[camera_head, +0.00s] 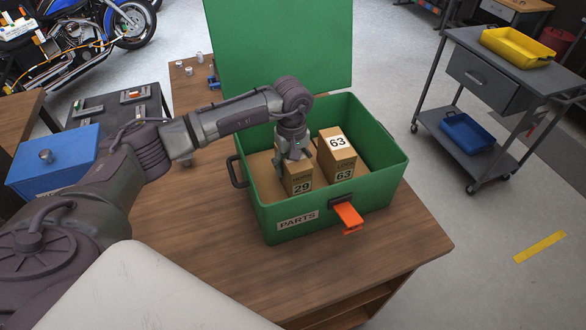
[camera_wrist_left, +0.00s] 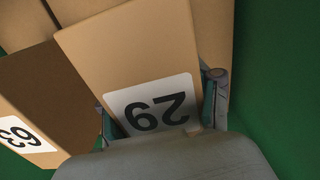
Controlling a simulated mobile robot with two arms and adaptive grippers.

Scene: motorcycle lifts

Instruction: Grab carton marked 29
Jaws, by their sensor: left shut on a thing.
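The carton marked 29 (camera_head: 299,180) stands inside the open green parts box (camera_head: 318,216) on the wooden table. My left gripper (camera_head: 292,156) reaches down into the box from above and is shut on this carton near its top. In the left wrist view the carton's top with the label 29 (camera_wrist_left: 147,103) lies between the two fingers of the gripper (camera_wrist_left: 165,105). A carton marked 63 (camera_head: 337,157) stands to its right inside the box; it also shows at the left of the wrist view (camera_wrist_left: 40,100). My right gripper is not in view.
The box's green lid (camera_head: 280,40) stands open at the back. An orange latch (camera_head: 348,217) hangs at its front. A blue box (camera_head: 52,162) is at the left. A grey cart (camera_head: 500,75) with yellow and blue trays stands at the right. The table's front right is clear.

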